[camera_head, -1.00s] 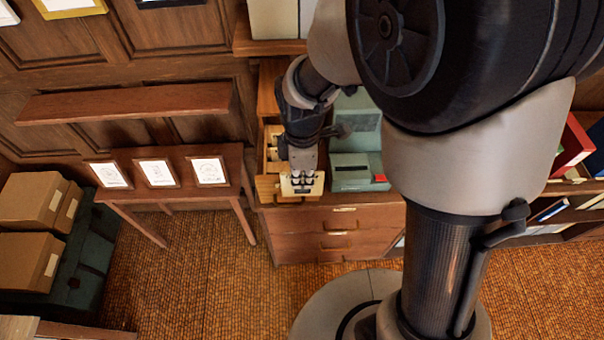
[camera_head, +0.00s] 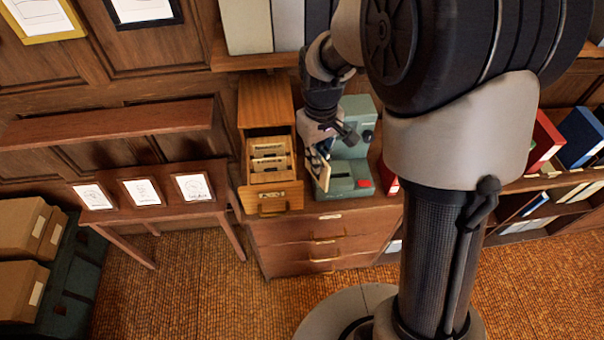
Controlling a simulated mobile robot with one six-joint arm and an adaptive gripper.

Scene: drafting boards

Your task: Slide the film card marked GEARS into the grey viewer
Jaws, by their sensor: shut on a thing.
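My gripper (camera_head: 318,150) is shut on a cream film card (camera_head: 320,172) with dark film windows. The card hangs tilted, seen nearly edge-on, just left of the viewer. Its marking cannot be read. The grey-green viewer (camera_head: 352,172) with a red button stands on top of the cabinet. My gripper and arm cover part of its left side, so its slot does not show clearly. I cannot tell whether the card touches the viewer.
A wooden card box (camera_head: 265,105) with its drawer (camera_head: 273,195) pulled out holds several cards, left of the viewer. A side table (camera_head: 135,215) with three framed drawings stands further left. Red (camera_head: 545,140) and blue binders (camera_head: 582,135) are at the right.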

